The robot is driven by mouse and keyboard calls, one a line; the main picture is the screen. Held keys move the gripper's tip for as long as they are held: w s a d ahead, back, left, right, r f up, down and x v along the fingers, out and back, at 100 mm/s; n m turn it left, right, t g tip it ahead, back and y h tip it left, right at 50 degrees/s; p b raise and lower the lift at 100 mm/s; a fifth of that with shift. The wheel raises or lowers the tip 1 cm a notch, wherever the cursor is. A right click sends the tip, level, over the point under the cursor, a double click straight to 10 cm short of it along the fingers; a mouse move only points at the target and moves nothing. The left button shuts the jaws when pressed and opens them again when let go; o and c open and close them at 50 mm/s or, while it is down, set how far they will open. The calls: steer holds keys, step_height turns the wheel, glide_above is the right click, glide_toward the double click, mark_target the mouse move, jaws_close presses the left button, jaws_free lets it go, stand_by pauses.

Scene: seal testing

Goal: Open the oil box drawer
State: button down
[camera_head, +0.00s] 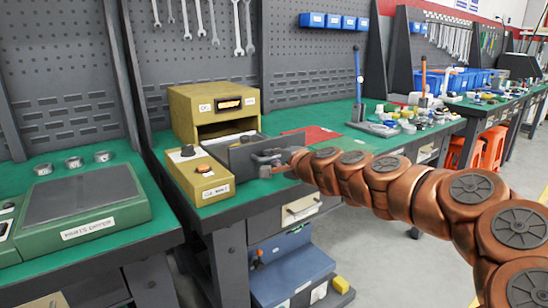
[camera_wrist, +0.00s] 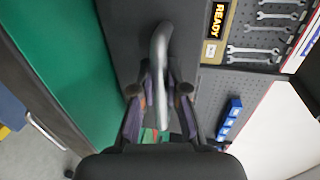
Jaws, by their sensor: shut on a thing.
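The oil box (camera_head: 184,118) is a yellow box on the green bench top, with a dark opening and a lit label on its front. Its drawer (camera_head: 243,162) has a dark grey front panel that stands out in front of the box, so the drawer looks pulled out. The panel also fills the upper middle of the wrist view (camera_wrist: 125,50). My gripper (camera_head: 268,158) is at the panel. In the wrist view my gripper (camera_wrist: 160,92) is shut on the grey curved drawer handle (camera_wrist: 160,45), with one finger on each side. The fingers partly hide the handle.
A yellow control box (camera_head: 215,190) with knobs sits left of the drawer panel, close to it. A red mat (camera_head: 312,134) lies to the right. A green machine (camera_head: 80,210) stands on the left bench. Small bottles and jars (camera_head: 408,118) crowd the bench farther right.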

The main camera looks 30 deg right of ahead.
steer(key=c, duration=1.2)
jaws_free()
steer(key=shift+s, duration=0.15)
steer(key=shift+v, duration=3.6)
